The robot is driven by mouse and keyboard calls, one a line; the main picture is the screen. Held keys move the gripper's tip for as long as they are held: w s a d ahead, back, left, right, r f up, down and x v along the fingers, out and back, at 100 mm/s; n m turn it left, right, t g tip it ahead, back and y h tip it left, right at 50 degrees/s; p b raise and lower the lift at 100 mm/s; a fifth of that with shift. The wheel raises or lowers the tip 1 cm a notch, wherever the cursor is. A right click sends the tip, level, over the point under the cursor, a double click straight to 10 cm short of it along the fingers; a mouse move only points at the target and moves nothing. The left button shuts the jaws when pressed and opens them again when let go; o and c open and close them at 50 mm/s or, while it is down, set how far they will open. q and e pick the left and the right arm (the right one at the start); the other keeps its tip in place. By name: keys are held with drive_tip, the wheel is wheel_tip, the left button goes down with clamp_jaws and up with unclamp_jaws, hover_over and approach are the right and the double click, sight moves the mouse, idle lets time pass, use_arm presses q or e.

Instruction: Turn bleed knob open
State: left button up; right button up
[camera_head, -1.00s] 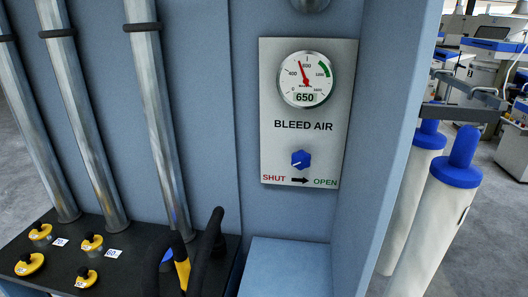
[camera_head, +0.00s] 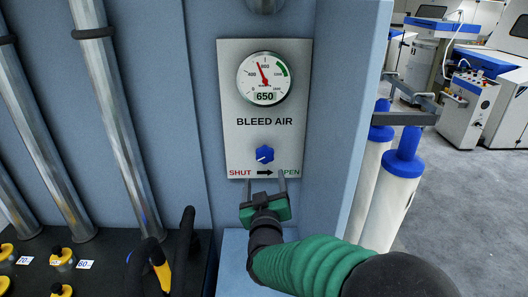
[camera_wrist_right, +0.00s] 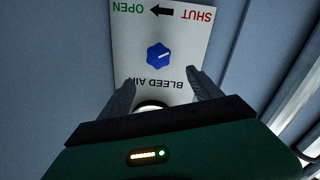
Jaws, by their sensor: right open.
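The blue bleed knob (camera_head: 264,154) sits on a grey panel (camera_head: 232,95) marked BLEED AIR, above the words SHUT and OPEN with an arrow from SHUT to OPEN. Its white pointer line points to the lower left, towards SHUT. The gauge (camera_head: 266,78) above reads 650. My right gripper (camera_head: 265,178) is open and empty just below the knob, its two fingers apart and pointing up at the panel. In the right wrist view, the knob (camera_wrist_right: 158,55) shows beyond and between the fingers (camera_wrist_right: 166,88), apart from them. My left gripper is not in view.
Steel pipes (camera_head: 110,100) stand at the left, above a black deck with yellow caps (camera_head: 62,256) and black handles (camera_head: 186,245). A blue cabinet wall (camera_head: 352,110) juts out right of the panel. White cylinders with blue tops (camera_head: 405,155) stand beyond it.

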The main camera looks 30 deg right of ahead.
approach(264, 157)
drive_tip(key=x, duration=0.4)
drive_tip(key=p+x, duration=0.1)
drive_tip(key=x, duration=0.2)
drive_tip(key=p+x, duration=0.1)
drive_tip(key=x, duration=0.3)
drive_tip(key=shift+s+d, duration=0.1)
drive_tip(key=shift+d, duration=0.35)
drive_tip(key=shift+w+d, duration=0.1)
drive_tip(key=shift+w, duration=0.15)
drive_tip(key=shift+w+a+r, duration=0.1)
drive_tip(key=shift+a+r, duration=0.05)
drive_tip(key=shift+a, duration=0.35)
drive_tip(key=shift+c, duration=0.7)
drive_tip(key=shift+d, duration=0.25)
drive_tip(key=c, duration=1)
drive_tip(key=shift+c, duration=1)
drive_tip(key=shift+a, duration=0.1)
